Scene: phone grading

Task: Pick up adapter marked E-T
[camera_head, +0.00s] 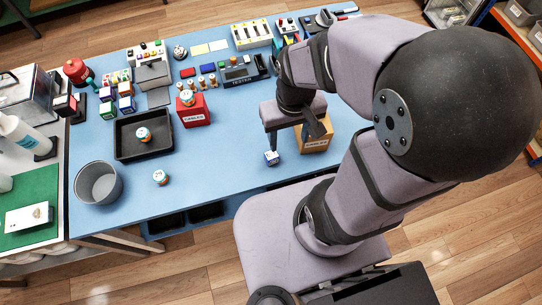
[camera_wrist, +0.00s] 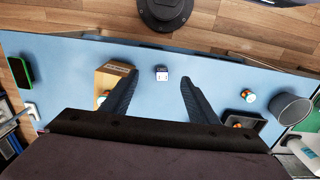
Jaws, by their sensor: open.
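A small white-and-blue cube (camera_head: 271,157), which looks like an adapter, stands alone on the blue table near its front edge. Its marking is too small to read. It also shows in the wrist view (camera_wrist: 161,73), in line with the gap between my fingers. My gripper (camera_wrist: 159,76) is open and empty, pointing down above the table, with the cube apart from both fingers. In the head view my gripper (camera_head: 292,134) is partly hidden by its own wrist. More small cubes (camera_head: 126,104) stand at the table's left; their markings are unreadable too.
A cardboard box (camera_head: 314,144) stands right beside the cube, close to one finger. A red box (camera_head: 193,117), a black tray (camera_head: 128,152), a grey bin (camera_head: 98,196) and a round labelled piece (camera_head: 160,178) stand farther left.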

